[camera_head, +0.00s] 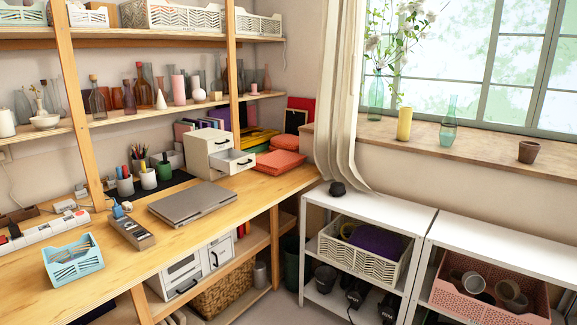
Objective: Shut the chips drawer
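A small cream drawer cabinet (208,146) stands on the wooden desk, near its far right part. Its lower drawer (241,163) is pulled out toward the right, with a dark handle on its front. Its upper drawer (217,141) looks shut. I see no label, and what lies in the open drawer is too small to tell, so I cannot tell whether it is the chips drawer. Neither of my grippers is in view.
A closed grey laptop (193,204) lies in front of the cabinet. Orange folded items (279,163) lie right of the open drawer. A blue basket (73,260) sits at the desk's front left. White drawer units (183,272) stand on the shelf below.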

